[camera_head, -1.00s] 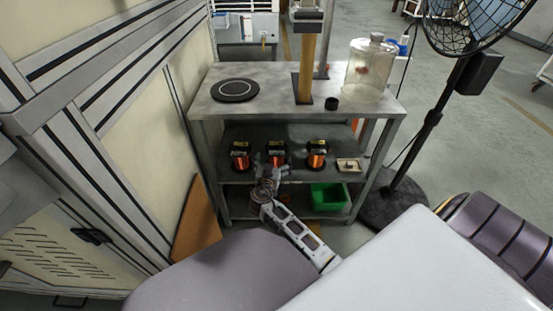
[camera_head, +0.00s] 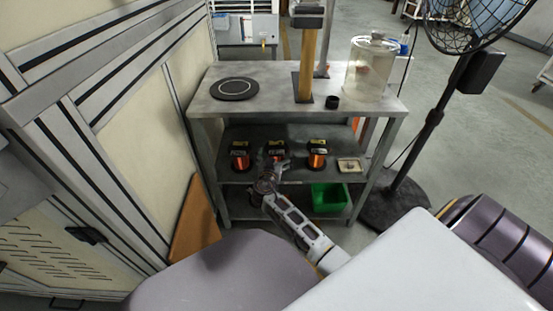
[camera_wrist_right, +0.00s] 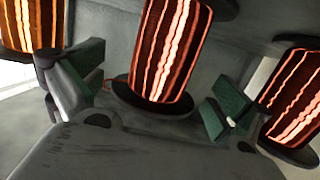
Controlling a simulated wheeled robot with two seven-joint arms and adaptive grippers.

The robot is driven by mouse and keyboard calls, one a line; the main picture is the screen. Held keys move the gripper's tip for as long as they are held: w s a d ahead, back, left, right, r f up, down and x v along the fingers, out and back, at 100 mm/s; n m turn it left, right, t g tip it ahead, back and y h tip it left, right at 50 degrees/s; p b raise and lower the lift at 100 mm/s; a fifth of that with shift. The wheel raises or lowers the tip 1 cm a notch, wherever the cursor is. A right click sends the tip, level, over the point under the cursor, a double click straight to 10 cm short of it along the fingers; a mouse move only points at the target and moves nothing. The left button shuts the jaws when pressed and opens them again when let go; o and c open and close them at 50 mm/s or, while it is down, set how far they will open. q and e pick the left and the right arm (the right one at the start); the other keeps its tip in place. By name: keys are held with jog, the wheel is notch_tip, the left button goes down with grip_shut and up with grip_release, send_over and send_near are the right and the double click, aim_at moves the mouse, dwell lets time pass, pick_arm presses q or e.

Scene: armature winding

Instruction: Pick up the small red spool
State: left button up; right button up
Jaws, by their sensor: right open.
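Three spools of red-copper wire with black flanges stand upright on the middle shelf: a left spool (camera_head: 240,161), a middle spool (camera_head: 276,152) and a right spool (camera_head: 317,160). My right gripper (camera_head: 274,164) is at the middle spool and hides its lower part in the head view. In the right wrist view the open fingers, with green pads, lie on either side of the middle spool (camera_wrist_right: 170,50). I cannot tell whether they touch it. The left spool (camera_wrist_right: 35,22) and right spool (camera_wrist_right: 292,98) show beyond the fingers. My left gripper is not in view.
The metal rack's top (camera_head: 290,108) hangs over the spools. A small tray (camera_head: 349,165) sits right of them, and a green bin (camera_head: 330,198) is on the lower shelf. A glass jar (camera_head: 368,70) and black disc (camera_head: 235,89) are on top. A fan (camera_head: 432,115) stands right.

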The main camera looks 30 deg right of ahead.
jog(key=shift+x, duration=1.2)
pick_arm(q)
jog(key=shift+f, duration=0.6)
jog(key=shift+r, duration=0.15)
pick_arm(e)
jog(key=shift+c, duration=0.7)
jog(key=c, duration=1.5)
jog(key=shift+r, duration=0.15)
jog(key=shift+c, duration=0.8)
jog(key=shift+r, duration=0.15)
